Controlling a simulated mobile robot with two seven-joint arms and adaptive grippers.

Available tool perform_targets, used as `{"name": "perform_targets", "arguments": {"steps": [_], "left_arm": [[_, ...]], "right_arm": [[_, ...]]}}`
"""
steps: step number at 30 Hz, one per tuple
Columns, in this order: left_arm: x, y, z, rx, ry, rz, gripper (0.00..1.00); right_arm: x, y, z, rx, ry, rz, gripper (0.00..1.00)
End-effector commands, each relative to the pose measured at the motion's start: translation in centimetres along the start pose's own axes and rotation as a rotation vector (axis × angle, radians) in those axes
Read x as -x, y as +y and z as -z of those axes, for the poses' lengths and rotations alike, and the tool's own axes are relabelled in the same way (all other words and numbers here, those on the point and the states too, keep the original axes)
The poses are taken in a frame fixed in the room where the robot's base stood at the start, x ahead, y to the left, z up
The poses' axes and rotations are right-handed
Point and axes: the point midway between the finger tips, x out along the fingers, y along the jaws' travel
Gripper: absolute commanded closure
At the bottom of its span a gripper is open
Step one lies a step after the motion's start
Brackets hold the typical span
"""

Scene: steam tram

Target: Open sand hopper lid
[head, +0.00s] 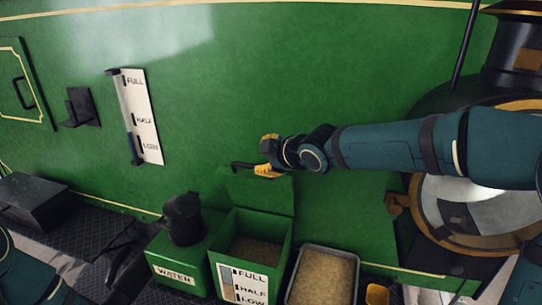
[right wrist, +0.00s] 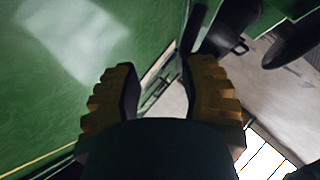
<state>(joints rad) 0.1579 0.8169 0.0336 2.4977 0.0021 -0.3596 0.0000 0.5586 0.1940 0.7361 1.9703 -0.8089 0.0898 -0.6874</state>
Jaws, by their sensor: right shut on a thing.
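The sand hopper (head: 283,245) is a green box low in the middle of the head view, with sand (head: 254,250) visible inside. Its green lid (head: 265,196) stands raised at the back, against the green wall. A dark handle (head: 241,166) shows at the lid's top edge. My right gripper (head: 265,157) is at that handle, shut on it, with yellow fingers above and below. In the right wrist view the two yellow fingers (right wrist: 162,90) show with a gap between them; the handle is not clear there. My left gripper is out of view.
A green water box (head: 180,268) stands left of the hopper, a tray of sand (head: 323,275) to its right. A level gauge (head: 139,115) is on the green wall (head: 240,80). A round dark and grey fitting (head: 470,215) is at the right.

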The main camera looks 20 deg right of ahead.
Motion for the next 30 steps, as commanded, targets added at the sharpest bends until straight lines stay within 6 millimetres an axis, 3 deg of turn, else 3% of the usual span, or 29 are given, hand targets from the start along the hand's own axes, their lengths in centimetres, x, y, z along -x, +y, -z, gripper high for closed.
{"name": "perform_targets", "arguments": {"steps": [13,30], "left_arm": [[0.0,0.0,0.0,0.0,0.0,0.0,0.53],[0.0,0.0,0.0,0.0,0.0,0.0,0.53]], "right_arm": [[2.1,0.0,-0.1,-0.004,-0.002,0.0,0.59],[2.4,0.0,0.0,0.0,-0.001,0.0,0.59]]}}
